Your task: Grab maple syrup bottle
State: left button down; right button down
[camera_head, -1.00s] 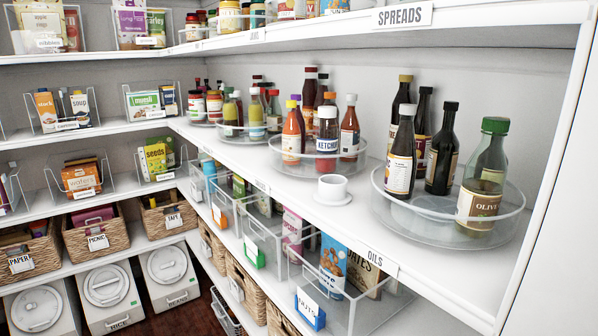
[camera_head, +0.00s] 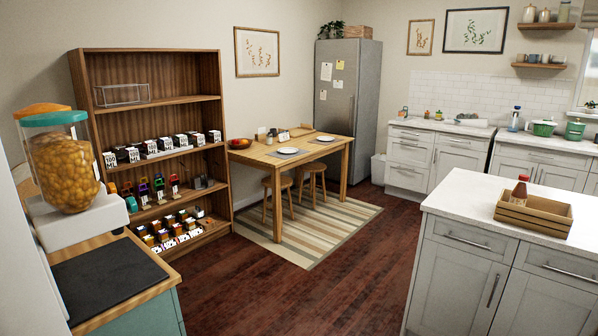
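A brown bottle (camera_head: 519,191) with a dark red cap stands in a wooden crate (camera_head: 552,213) on the white island counter at the right. I cannot read its label, so I cannot tell whether it is the maple syrup. Neither of my grippers shows in the head view.
The kitchen island (camera_head: 480,260) fills the lower right. A wooden shelf unit (camera_head: 165,57) with several small items stands at the left, near a dispenser (camera_head: 62,165) on a counter. A dining table (camera_head: 330,147) with stools stands on a striped rug (camera_head: 335,228). The dark wood floor (camera_head: 300,290) between is clear.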

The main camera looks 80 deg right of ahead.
aim_at(518, 196)
jog(key=z, duration=4.1)
jog(key=i, duration=0.4)
